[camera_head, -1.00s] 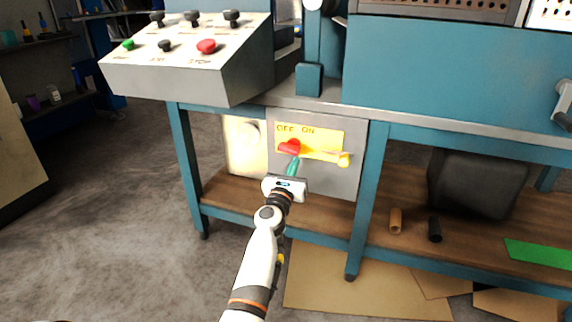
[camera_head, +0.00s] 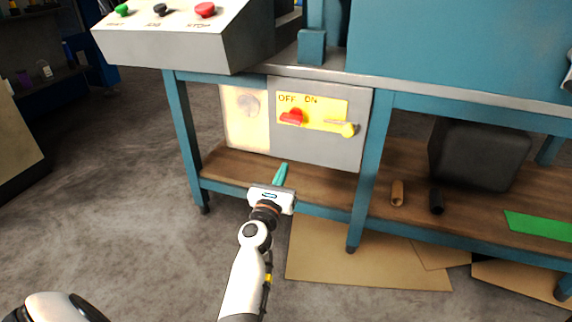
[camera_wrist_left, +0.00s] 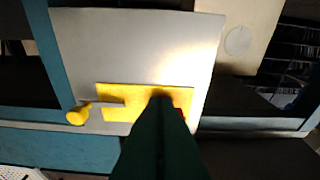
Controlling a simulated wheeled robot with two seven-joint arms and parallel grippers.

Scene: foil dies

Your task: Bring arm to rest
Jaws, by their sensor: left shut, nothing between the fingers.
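My left gripper (camera_head: 280,176) is shut and empty, its green fingers together, below and in front of the grey switch panel (camera_head: 345,152). It stands apart from the red switch knob (camera_head: 292,117), which sits on the yellow OFF/ON plate (camera_head: 325,106). A yellow-ended lever (camera_head: 348,129) is at the plate's right. In the left wrist view the shut green fingers (camera_wrist_left: 160,125) cover part of the yellow plate (camera_wrist_left: 115,95). Only an edge of the red knob (camera_wrist_left: 181,113) shows beside them. My right gripper is not in view.
The blue bench frame (camera_head: 361,185) and wooden lower shelf (camera_head: 240,177) are close to the gripper. A control box (camera_head: 170,48) stands above left. Cardboard (camera_head: 350,262) lies on the floor below. Open concrete floor (camera_head: 120,210) is at the left.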

